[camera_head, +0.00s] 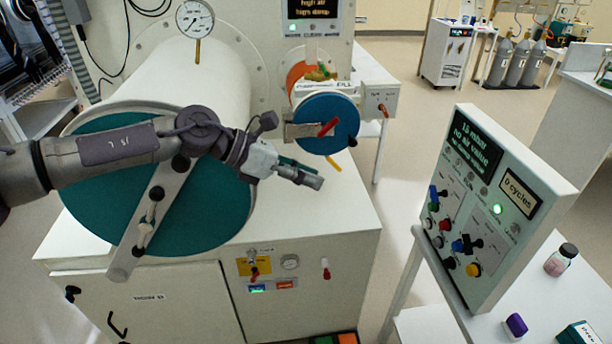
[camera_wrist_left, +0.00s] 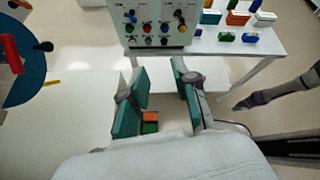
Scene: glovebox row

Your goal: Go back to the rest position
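My left arm comes in from the left in the head view, passing in front of the large teal round door (camera_head: 100,205). The left gripper (camera_head: 308,178) is held out over the white cabinet top, below the small blue round door (camera_head: 326,123). In the left wrist view its two teal-padded fingers (camera_wrist_left: 160,88) stand apart with nothing between them. A grey arm, apparently my right, shows at the right of that view, with its gripper (camera_wrist_left: 245,103) pointing left beside the white table. It is too small to tell whether that gripper is open or shut.
A control panel (camera_head: 492,205) with several buttons stands on a white table at the right. A pink-filled bottle (camera_head: 561,260) and a purple-capped vial (camera_head: 516,325) are on that table. The teal door's bar handle (camera_head: 150,220) is close to my left forearm. Floor shows between cabinet and table.

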